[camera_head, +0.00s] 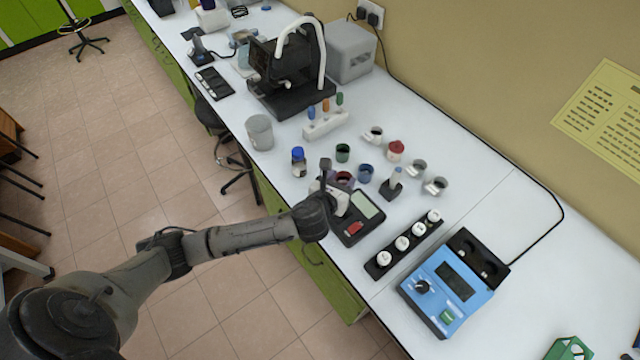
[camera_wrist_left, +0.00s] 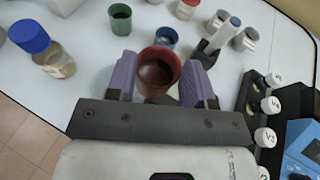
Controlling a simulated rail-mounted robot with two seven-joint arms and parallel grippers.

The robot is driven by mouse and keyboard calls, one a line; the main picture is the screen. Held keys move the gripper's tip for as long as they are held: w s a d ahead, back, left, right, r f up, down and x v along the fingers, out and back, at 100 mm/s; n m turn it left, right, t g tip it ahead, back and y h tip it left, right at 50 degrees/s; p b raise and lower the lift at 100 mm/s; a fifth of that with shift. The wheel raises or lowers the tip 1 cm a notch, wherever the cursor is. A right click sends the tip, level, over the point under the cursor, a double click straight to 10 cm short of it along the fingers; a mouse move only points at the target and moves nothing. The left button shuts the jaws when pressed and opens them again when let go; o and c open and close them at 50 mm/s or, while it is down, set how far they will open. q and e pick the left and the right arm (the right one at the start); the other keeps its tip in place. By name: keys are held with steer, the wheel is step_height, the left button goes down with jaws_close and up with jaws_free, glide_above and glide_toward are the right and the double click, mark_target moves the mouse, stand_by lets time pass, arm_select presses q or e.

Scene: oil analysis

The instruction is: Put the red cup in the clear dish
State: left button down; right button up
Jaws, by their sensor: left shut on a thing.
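The red cup (camera_head: 345,177) is between the purple fingers of my left gripper (camera_head: 340,184), over the white bench. In the left wrist view, the red cup (camera_wrist_left: 158,72) is upright with its dark inside showing, and my left gripper (camera_wrist_left: 160,80) is shut on it with one finger at each side. A faint pale rounded patch shows around the fingers in the wrist view; I cannot tell whether it is the clear dish. What lies under the cup is hidden by the cup and gripper. My right gripper is not in view.
Close by stand a green cup (camera_head: 343,152), a blue cup (camera_head: 366,173), a blue-capped bottle (camera_head: 298,163) and a red-lidded jar (camera_head: 396,149). A black scale (camera_head: 368,206), a vial rack (camera_head: 378,268) and a blue device (camera_head: 432,290) are to the right. The bench's far-right stretch is mostly clear.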

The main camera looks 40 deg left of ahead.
arm_select(q)
steer(key=shift+w+a+f+b, duration=0.1)
steer(key=shift+a+f+b, duration=0.2)
steer(key=shift+a+f, duration=0.95)
steer(key=shift+w+a+f+b, duration=0.1)
steer(key=shift+a+f+b, duration=0.25)
steer(key=shift+a+f, duration=0.85)
steer(key=shift+w+a+f+b, duration=0.1)
steer(key=shift+a+f+b, duration=0.2)
steer(key=shift+a+f, duration=0.95)
steer(key=shift+d+f, duration=0.35)
steer(key=shift+f, duration=0.1)
steer(key=c, duration=0.5)
jaws_free()
steer(key=shift+r, duration=0.1)
